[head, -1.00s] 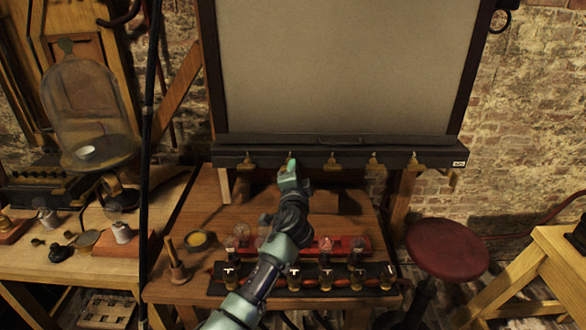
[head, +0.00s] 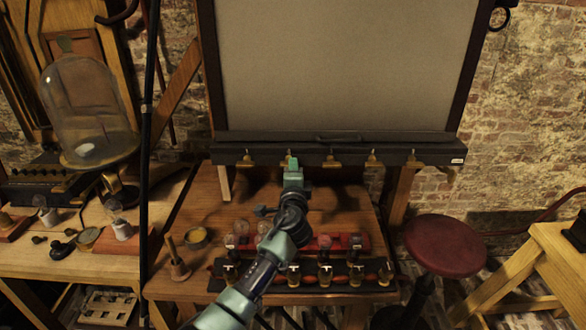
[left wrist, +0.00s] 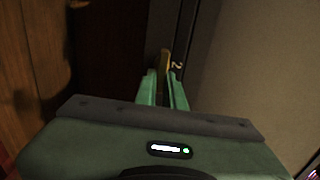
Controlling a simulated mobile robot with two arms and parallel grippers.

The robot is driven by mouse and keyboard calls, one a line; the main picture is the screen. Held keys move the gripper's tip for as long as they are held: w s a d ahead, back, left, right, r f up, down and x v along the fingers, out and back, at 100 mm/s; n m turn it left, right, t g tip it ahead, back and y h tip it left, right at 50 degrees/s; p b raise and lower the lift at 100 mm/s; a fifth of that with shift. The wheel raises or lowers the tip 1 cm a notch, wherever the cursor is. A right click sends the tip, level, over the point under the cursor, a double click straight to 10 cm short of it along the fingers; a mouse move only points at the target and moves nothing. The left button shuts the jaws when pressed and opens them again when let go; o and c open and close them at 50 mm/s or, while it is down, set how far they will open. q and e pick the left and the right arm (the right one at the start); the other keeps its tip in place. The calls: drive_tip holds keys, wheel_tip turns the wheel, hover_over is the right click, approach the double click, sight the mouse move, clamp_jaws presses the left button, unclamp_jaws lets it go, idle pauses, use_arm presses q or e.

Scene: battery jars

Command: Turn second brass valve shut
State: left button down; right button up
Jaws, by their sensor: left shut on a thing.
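A row of several small brass valves hangs along the black rail under the large pale board. The first valve (head: 247,158) and the third valve (head: 332,159) are clear of my arm. My left gripper (head: 292,162) is at the rail where the second valve is and mostly hides it. In the left wrist view, the left gripper (left wrist: 163,88) is shut on the second brass valve (left wrist: 166,60), whose lever shows between the fingertips beside a "2" mark. My right gripper is not in view.
Below my arm, a wooden table (head: 215,225) bears a red rack and a black strip (head: 218,284) with several brass-topped parts. A red stool (head: 445,243) stands at right. A glass dome (head: 80,110) is at left.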

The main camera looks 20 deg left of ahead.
use_arm(q)
drive_tip(key=shift+f, duration=0.15)
drive_tip(key=c, duration=1.5)
unclamp_jaws()
drive_tip(key=shift+d, duration=0.1)
drive_tip(key=shift+s, duration=0.15)
drive_tip(key=b+v, duration=0.1)
drive_tip(key=v, duration=0.6)
drive_tip(key=shift+s, duration=0.3)
drive_tip(key=shift+d, duration=0.1)
